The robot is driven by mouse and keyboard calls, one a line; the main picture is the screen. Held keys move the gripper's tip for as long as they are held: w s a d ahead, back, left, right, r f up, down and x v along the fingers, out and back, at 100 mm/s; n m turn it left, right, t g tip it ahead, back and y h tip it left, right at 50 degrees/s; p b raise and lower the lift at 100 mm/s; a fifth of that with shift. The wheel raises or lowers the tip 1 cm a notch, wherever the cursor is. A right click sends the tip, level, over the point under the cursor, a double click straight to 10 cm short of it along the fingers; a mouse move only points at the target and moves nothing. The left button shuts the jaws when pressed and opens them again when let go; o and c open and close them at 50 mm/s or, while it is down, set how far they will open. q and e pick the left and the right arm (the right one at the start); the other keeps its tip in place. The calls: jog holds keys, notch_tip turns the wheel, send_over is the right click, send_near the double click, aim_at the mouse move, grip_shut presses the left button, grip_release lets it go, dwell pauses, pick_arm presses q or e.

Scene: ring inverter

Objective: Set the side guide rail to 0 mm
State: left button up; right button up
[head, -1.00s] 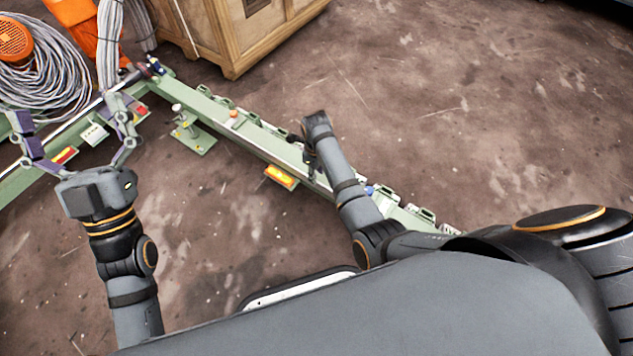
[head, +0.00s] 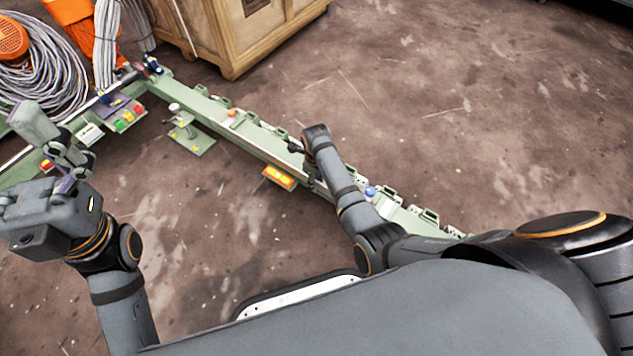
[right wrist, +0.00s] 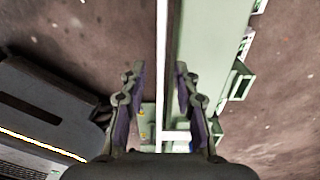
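A long green beam (head: 250,140) with a pale strip along its near edge runs from upper left to lower right. In the right wrist view the pale strip (right wrist: 161,60) lies beside the green beam (right wrist: 205,40). Which part is the side guide rail, and any scale reading, I cannot tell. My right gripper (head: 308,172) is over the beam, partly hidden by its arm. In the right wrist view it (right wrist: 158,72) is open and empty, its fingers framing the strip. My left gripper (head: 58,140) has its fingers apart near the left rail, with nothing visible in it.
A control panel (head: 124,115) with coloured buttons is at the left. A post with a pale knob (head: 174,108) stands before the beam. A wooden crate (head: 235,40) stands behind; open floor lies right.

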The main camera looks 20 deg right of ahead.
grip_shut()
dwell(0.3)
jog(key=w+d, duration=0.2)
jog(key=shift+d, duration=0.3)
jog(key=shift+w+d+r, duration=0.1)
jog(key=shift+w, duration=0.05)
grip_release()
